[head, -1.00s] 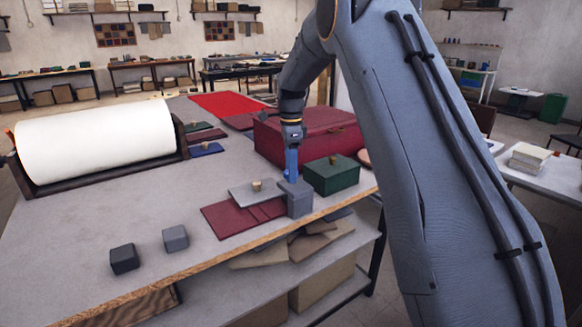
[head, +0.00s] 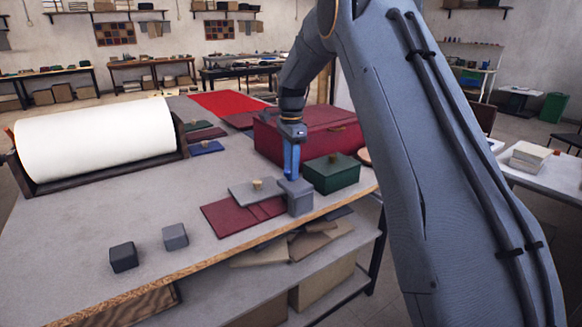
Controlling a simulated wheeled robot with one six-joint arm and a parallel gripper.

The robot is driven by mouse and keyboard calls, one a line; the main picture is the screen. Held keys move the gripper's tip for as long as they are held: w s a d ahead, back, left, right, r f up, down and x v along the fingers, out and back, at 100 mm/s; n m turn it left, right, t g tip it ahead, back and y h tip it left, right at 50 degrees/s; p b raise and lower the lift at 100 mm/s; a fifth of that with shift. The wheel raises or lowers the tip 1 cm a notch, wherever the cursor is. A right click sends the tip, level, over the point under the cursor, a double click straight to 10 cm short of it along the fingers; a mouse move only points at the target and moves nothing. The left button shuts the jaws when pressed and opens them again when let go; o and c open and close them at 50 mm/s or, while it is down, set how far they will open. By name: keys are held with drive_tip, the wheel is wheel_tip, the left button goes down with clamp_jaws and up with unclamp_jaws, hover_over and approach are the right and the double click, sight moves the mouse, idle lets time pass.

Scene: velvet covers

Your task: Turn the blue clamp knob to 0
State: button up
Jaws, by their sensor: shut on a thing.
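The clamp is a small grey block (head: 299,197) near the front right edge of the table. My gripper (head: 291,174) points straight down over it, and its lower end meets the block's top. My gripper is shut on the blue clamp knob, which is hard to tell apart from the blue of the fingers. Any scale or 0 mark is too small or hidden to read.
A green box (head: 332,174) stands close to the right of the clamp, and a large dark red box (head: 312,134) is behind it. Two small blocks are at front left.

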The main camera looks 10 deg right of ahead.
drive_tip(key=n, duration=0.5)
drive_tip(key=shift+n, duration=0.3)
drive_tip(key=n, duration=0.5)
drive_tip(key=shift+r+n+b, duration=0.1)
drive_tip(key=shift+n+b, duration=0.2)
drive_tip(key=o, duration=1)
wheel_tip(320, 180, up, 8)
drive_tip(key=shift+f+b, duration=0.15)
drive_tip(key=shift+b, duration=1)
